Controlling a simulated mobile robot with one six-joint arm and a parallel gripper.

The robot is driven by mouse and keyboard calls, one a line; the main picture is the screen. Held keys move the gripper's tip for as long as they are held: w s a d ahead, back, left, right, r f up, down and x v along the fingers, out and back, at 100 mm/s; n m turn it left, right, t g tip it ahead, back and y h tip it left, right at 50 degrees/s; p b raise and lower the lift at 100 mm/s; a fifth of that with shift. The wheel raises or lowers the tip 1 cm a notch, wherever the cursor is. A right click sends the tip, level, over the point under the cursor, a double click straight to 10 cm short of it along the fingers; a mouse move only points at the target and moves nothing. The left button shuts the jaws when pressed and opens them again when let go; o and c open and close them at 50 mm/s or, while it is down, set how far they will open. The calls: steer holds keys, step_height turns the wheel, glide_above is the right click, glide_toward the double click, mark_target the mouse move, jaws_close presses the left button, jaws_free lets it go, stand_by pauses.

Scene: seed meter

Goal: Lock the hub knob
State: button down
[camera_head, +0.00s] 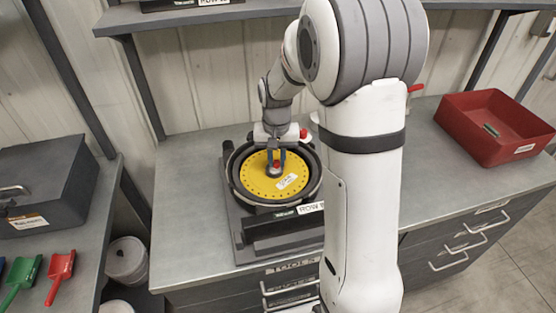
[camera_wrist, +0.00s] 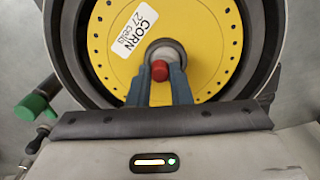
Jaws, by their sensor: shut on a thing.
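The yellow seed plate (camera_head: 254,180) lies in a round black housing (camera_head: 234,176) on the bench, with a ring of small holes and a white label. It also shows in the wrist view (camera_wrist: 112,72), where the label reads "CORN 27 cells". At its centre is the hub knob (camera_wrist: 165,50), a grey round piece with a red part (camera_wrist: 160,71) facing my gripper. My gripper (camera_wrist: 163,74) is shut on the knob, one blue-grey finger on each side; it also shows in the head view (camera_head: 276,167). The fingers hide the knob's sides, so its lock state is unclear.
A green-ended handle (camera_wrist: 34,107) sits left of the housing in the wrist view. A red bin (camera_head: 480,148) stands on the bench at right. At left are a dark grey box (camera_head: 50,190) and green and red scoops (camera_head: 60,268).

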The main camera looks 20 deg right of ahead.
mark_target(277, 161)
steer(key=m+b, duration=0.1)
steer(key=m, duration=0.5)
steer(key=shift+b, duration=0.3)
stand_by(0.4)
steer(key=c, duration=1.3)
jaws_free()
steer(key=shift+r, duration=0.15)
step_height(277, 161, up, 8)
steer(key=shift+f+b, duration=0.2)
steer(key=shift+b, duration=0.15)
